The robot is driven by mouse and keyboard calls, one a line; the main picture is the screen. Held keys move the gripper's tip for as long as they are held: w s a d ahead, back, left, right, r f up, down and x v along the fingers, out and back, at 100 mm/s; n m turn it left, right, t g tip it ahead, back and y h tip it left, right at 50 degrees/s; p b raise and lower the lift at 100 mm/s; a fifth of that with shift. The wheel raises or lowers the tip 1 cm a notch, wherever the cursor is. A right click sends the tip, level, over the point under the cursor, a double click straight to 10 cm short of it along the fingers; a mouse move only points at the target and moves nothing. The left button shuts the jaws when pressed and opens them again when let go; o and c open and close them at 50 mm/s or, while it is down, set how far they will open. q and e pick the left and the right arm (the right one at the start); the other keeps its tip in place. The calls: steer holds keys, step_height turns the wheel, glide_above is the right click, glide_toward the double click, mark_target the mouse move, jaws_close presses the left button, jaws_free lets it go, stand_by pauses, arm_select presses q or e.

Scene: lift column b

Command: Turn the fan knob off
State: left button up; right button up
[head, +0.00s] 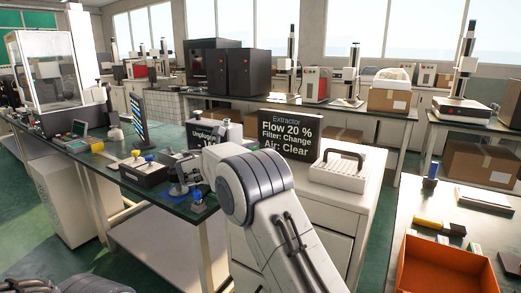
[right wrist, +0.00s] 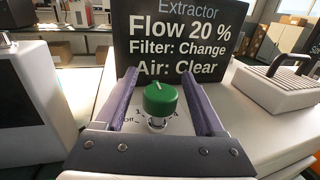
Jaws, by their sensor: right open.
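The green fan knob (right wrist: 160,98) stands on a short metal shaft above a pale dial plate (right wrist: 128,125) in the right wrist view. A light pointer mark on its top faces away from me, slightly left. The plate shows "Off" and "1" at the left; other marks are partly hidden. My right gripper (right wrist: 160,74) is open, with its purple fingers on either side of the knob and visible gaps to both. In the head view my right arm hides the knob. A black Extractor display (head: 287,135) reads "Flow 20 %", "Filter: Change", "Air: Clear"; it also shows behind the knob (right wrist: 185,40).
A white handled box (head: 338,174) stands right of the display on a white cabinet (head: 335,215). A dark bench (head: 95,160) with instruments lies left. An orange tray (head: 447,268) is on the right bench. Green floor shows between the benches.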

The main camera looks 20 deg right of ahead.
steer(key=shift+w+d, duration=0.15)
steer(key=shift+d, duration=0.25)
jaws_close()
steer(key=shift+t, duration=0.3)
steer(key=shift+w+a+f+n+t+y+b, duration=0.1)
steer(key=shift+w+f+n+t+y+b, duration=0.05)
steer(key=shift+n+t+y+b, duration=0.8)
steer(key=n+t+y+b, duration=0.2)
steer(key=n+y+b, duration=0.1)
steer(key=b, duration=0.3)
steer(key=w+a+n+t+y+b, duration=0.1)
steer(key=n+t+y+b, duration=0.2)
steer(key=b, duration=0.3)
steer(key=a+n+t+y+b, duration=0.1)
steer(key=n+t+y+b, duration=0.2)
steer(key=y+b, duration=0.2)
steer(key=shift+w+f+n+y+b, duration=0.1)
steer(key=shift+w+n+y+b, duration=0.15)
steer(key=shift+b, duration=0.45)
steer(key=shift+a+r+n+t+y+b, duration=0.25)
steer(key=shift+n+y+b, duration=0.15)
steer(key=shift+y+b, duration=0.3)
